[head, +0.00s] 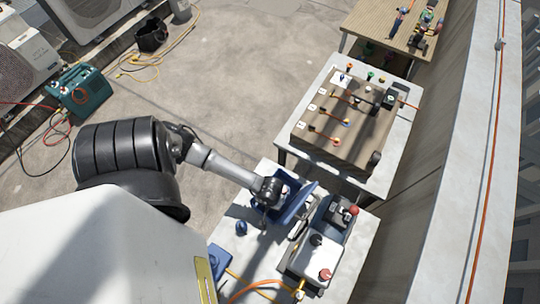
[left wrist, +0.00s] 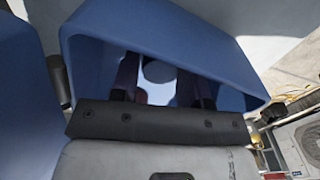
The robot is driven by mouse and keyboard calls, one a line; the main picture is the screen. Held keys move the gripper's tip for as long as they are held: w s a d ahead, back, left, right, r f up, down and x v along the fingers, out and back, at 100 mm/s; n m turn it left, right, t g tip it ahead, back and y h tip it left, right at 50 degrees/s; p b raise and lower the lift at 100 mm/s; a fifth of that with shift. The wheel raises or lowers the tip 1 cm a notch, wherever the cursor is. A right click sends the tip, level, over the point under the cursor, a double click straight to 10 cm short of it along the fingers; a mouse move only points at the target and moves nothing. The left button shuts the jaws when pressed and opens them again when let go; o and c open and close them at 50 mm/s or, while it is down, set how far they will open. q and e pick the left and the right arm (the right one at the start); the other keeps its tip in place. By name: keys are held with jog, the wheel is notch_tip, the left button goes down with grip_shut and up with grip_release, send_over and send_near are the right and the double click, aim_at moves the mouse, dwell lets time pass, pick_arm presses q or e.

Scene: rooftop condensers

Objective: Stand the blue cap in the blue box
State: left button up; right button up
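My left gripper (head: 268,192) reaches down into the blue box (head: 261,212) on the near white table; the box's blue lid (head: 298,203) stands open at its right. In the left wrist view the blue walls (left wrist: 215,50) surround the fingers of my left gripper (left wrist: 166,88). The fingers are apart. A round dark-blue piece, which looks like the blue cap (left wrist: 159,70), shows between them with a gap on each side. Its lower part and whether it stands on the box floor are hard to tell. My right gripper is not in view.
A small dark-blue object (head: 241,228) lies on the table left of the box. A grey device with red knobs (head: 323,257) stands to the right. A farther table holds a wooden board (head: 340,125). A wall runs along the right.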

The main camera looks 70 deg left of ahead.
pick_arm(q)
jog(key=shift+o, duration=1.4)
jog(key=shift+r, duration=0.1)
notch_tip(320, 180, up, 12)
jog(key=shift+s, duration=0.1)
